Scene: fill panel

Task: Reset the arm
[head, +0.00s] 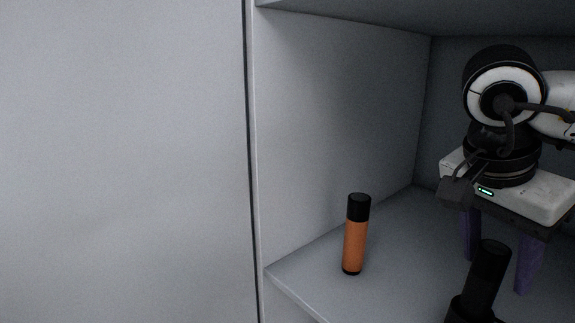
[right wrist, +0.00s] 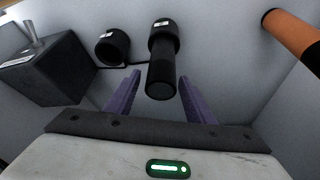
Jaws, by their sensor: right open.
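My right gripper (head: 497,268) is in the shelf compartment at the right of the head view, its two purple fingers spread apart and pointing down. A black cylindrical object (head: 487,277) with a wider base shows just in front of the fingers in the head view. In the right wrist view the open fingers (right wrist: 159,76) show on either side of the black cylinder (right wrist: 162,62), with no visible contact. The fingers hold nothing that I can see. My left gripper is in neither view.
An orange bottle with a black cap (head: 355,240) stands upright on the shelf (head: 310,277), left of the gripper. The right wrist view also shows a black box with a metal lever (right wrist: 45,72) and a black round part (right wrist: 112,47). A side wall (head: 340,110) bounds the left.

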